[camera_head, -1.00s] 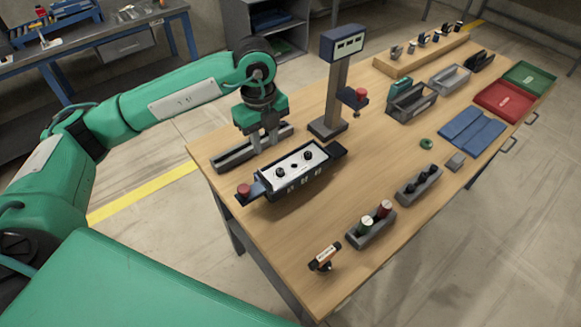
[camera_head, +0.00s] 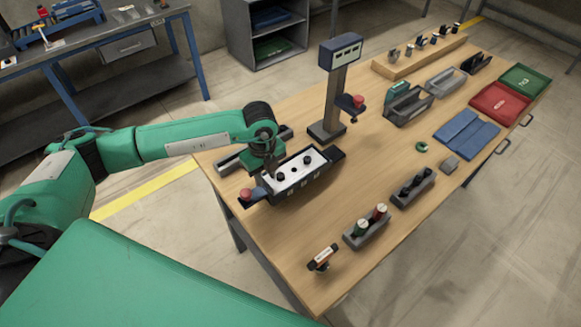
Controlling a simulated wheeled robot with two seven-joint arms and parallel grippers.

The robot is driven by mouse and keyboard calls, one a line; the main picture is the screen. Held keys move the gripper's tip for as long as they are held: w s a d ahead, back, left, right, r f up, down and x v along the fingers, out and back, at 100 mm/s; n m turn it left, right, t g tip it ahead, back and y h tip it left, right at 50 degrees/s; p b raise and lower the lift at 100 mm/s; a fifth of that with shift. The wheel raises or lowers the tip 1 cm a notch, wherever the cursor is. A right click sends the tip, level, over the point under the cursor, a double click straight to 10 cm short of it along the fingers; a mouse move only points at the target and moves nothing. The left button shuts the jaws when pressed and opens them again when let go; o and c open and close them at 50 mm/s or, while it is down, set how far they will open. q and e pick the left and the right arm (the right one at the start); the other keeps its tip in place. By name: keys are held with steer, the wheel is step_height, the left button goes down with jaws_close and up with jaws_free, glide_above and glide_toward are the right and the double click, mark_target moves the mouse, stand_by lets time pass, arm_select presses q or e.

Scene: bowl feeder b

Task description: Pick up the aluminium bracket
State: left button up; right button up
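No part can be named for certain as the aluminium bracket. A dark fixture (camera_head: 320,178) on the left of the table holds a pale plate (camera_head: 299,166) with black knobs on top. A long grey tray (camera_head: 229,160) lies behind it, partly hidden by my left arm. My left gripper (camera_head: 272,172) points down at the left end of the fixture, close to the pale plate. Its fingertips are small and dark against the fixture, so their gap and any contact are unclear. My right gripper is out of view.
A grey post with a display (camera_head: 341,53) stands just behind the fixture. A red button (camera_head: 246,194) sits at the fixture's left end. Grey holders (camera_head: 367,231) stand along the near edge, with blue mats (camera_head: 466,132) and red (camera_head: 499,102) and green (camera_head: 525,80) trays to the right.

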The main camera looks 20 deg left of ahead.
arm_select(q)
steer(key=shift+f, duration=1.05)
jaws_close()
steer(key=shift+r, duration=0.15)
